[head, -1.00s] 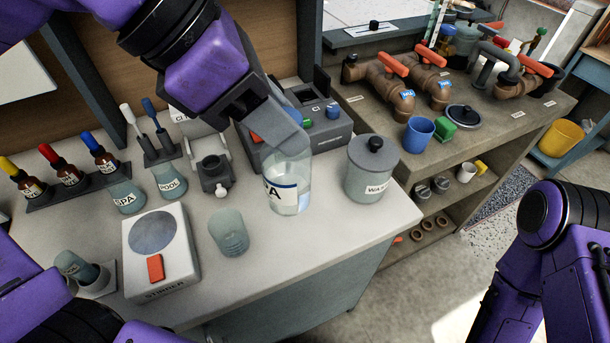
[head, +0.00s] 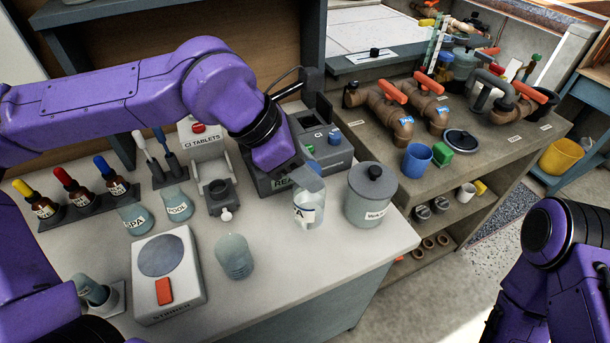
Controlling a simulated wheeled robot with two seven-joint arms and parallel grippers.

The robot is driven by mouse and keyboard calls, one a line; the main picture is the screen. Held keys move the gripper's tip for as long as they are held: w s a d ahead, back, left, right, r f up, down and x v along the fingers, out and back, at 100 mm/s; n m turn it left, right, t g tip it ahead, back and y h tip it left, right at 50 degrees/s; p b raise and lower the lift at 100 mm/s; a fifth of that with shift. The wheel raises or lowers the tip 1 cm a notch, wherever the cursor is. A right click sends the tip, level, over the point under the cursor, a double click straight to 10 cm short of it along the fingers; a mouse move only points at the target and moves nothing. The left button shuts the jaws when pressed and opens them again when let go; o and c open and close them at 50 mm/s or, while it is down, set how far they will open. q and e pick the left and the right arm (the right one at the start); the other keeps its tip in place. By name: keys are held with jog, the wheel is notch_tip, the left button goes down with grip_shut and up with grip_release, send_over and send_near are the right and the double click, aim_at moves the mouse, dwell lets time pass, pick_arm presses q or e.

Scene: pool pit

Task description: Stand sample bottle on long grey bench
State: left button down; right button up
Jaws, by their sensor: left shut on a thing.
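The sample bottle (head: 308,213), clear with a white label showing an "A", is upright in my left gripper (head: 308,184). The gripper is shut around its upper part and hides its top. The bottle is over the right part of the long bench with a light grey top (head: 285,285), just left of the waste jar. I cannot tell whether its base touches the bench top. My right arm shows at the lower right, but its gripper is out of view.
The lidded waste jar (head: 369,197) stands close right of the bottle. A grey test unit (head: 330,155) is behind it, a translucent cup (head: 235,257) and the stirrer (head: 167,270) to its left. A concrete bench (head: 490,145) with pipe valves stands at the right. The bench front near the cup is clear.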

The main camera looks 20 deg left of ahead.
pick_arm(q)
jog(key=shift+w+a+f, duration=0.15)
jog(key=shift+w+f, duration=0.35)
jog(key=shift+f, duration=0.1)
jog(key=shift+w+f, duration=0.1)
jog(key=shift+f, duration=1.7)
jog(key=c, duration=0.7)
grip_release()
jog(key=shift+a+r, duration=0.2)
jog(key=shift+r, duration=0.25)
jog(key=v, duration=1.1)
jog(key=shift+s, duration=0.25)
jog(key=shift+r, duration=0.1)
